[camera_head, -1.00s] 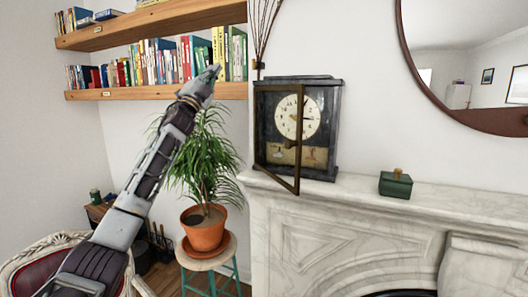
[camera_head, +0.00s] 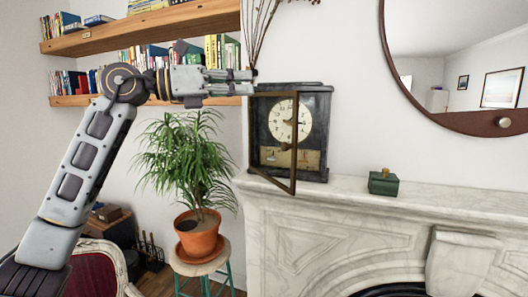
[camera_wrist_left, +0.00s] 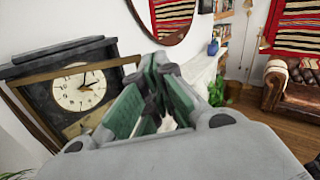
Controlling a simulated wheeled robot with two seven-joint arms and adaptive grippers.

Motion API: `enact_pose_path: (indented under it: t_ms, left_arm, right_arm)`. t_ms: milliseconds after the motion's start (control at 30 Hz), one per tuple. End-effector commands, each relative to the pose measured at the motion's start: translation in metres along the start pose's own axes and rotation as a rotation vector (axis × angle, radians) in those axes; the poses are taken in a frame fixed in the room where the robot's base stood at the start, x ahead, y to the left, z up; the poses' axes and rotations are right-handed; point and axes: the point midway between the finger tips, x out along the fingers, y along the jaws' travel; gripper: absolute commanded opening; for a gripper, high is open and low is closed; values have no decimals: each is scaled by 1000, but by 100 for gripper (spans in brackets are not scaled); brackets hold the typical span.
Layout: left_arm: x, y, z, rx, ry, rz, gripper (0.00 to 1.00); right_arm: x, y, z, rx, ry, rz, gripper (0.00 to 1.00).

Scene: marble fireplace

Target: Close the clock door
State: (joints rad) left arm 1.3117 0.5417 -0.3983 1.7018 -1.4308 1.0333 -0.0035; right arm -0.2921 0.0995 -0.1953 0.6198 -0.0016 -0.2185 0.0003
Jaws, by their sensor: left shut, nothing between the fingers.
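The clock (camera_head: 319,130) is a dark box with a pale round dial, standing upright on the marble mantel (camera_head: 360,190). Its framed glass door (camera_head: 294,170) is swung open toward the front, hinged at the clock's left side as seen in the head view. My left gripper (camera_head: 250,82) is shut and empty. In the head view it points right, just left of the clock's upper left corner; I cannot tell whether it touches. In the left wrist view the clock (camera_wrist_left: 22,84) is at the left, beside the gripper fingers (camera_wrist_left: 155,95). My right gripper is not in view.
A small green box (camera_head: 383,184) sits on the mantel right of the clock. A potted plant (camera_head: 198,235) on a stool stands below my left arm. Bookshelves (camera_head: 150,33) are behind the arm. Dry stems (camera_head: 262,30) rise behind the clock.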

Motion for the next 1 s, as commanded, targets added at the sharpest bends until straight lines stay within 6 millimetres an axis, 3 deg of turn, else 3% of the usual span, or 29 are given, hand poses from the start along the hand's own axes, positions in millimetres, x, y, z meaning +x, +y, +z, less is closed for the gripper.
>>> enact_pose_path:
  t_ms: [167,500,700,1000]
  left_arm:
    - [-2,4,-36,90,168,87,0]
    - [-25,34,-93,132,452,230,0]
    - [-33,36,-108,123,529,235,0]
    - [-34,36,-109,122,537,234,0]
  right_arm:
    - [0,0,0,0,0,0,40]
    - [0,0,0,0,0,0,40]
    - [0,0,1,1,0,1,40]
    - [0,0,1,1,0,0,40]
